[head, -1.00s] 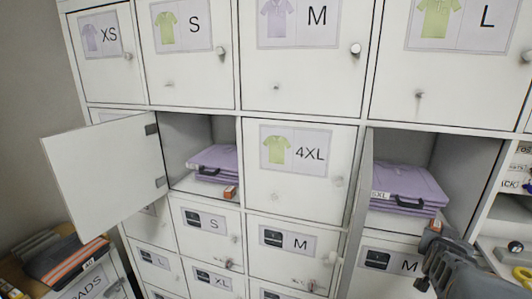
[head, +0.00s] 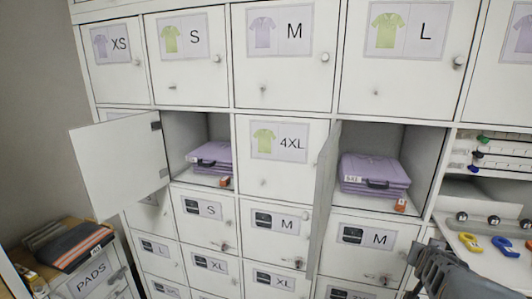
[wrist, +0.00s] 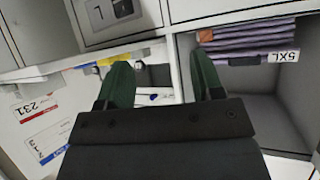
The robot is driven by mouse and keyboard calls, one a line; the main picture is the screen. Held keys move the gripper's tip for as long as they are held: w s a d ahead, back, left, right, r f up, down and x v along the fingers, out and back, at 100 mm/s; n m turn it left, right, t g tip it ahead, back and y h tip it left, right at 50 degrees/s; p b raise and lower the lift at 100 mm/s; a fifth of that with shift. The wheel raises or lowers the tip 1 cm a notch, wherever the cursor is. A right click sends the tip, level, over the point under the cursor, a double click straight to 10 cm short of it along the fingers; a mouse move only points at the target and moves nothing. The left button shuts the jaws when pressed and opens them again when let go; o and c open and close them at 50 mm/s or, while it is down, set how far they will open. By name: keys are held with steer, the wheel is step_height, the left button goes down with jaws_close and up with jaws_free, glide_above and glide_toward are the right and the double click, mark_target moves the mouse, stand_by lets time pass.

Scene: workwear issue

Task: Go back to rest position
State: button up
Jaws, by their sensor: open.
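My gripper (head: 440,262) is at the lower right of the head view, in front of the cabinet and below the right open compartment. In the wrist view its two dark green fingers (wrist: 162,82) stand apart with nothing held between them. A stack of folded purple shirts (head: 374,174) lies in the right open compartment. The same stack seems to show in the wrist view (wrist: 245,42), upside down, with a 5XL label, beyond and beside the right finger.
The left open compartment holds another purple stack (head: 210,154); its door (head: 120,163) swings out to the left. The right compartment's door (head: 324,200) stands open edge-on. A white shelf with coloured clips (head: 485,240) is at the right. A PADS cabinet (head: 95,275) stands lower left.

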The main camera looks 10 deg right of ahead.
steer(key=s+a+n+g+y, duration=0.1)
steer(key=s+a+n+y, duration=0.1)
steer(key=a, duration=0.7)
steer(key=s+a+f+n+g+y, duration=0.1)
steer(key=s+a+n+y, duration=0.2)
steer(key=a, duration=0.7)
steer(key=s+a+f+n+g+y, duration=0.1)
steer(key=s+a+n+g+y, duration=0.1)
steer(key=a, duration=0.8)
steer(key=shift+s+a+n+y, duration=0.25)
steer(key=shift+s+n+y, duration=0.25)
steer(key=shift+s+n, duration=0.3)
steer(key=shift+w, duration=0.1)
